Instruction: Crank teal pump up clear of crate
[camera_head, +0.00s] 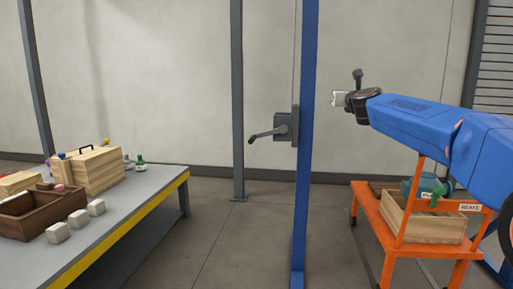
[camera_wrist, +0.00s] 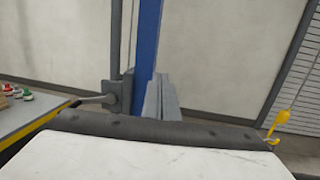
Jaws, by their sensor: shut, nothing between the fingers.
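The teal pump (camera_head: 411,188) sits low in the wooden crate (camera_head: 425,226) on an orange cart, partly hidden by the cart's post and crate wall. A grey winch box (camera_head: 284,127) with a crank handle (camera_head: 264,134) is mounted at the blue post; the handle points left. The winch (camera_wrist: 113,92) and handle (camera_wrist: 92,100) also show in the wrist view. My gripper (camera_head: 337,98) is shut and empty, raised to the right of the post and apart from the crank. Its fingers also show in the wrist view (camera_wrist: 160,96).
The blue post (camera_head: 305,190) stands between my gripper and the winch. The orange cart (camera_head: 384,236) is at right, and a yellow hook (camera_wrist: 279,120) hangs on a line in the wrist view. A workbench (camera_head: 125,212) with boxes and blocks is at left. Floor between is clear.

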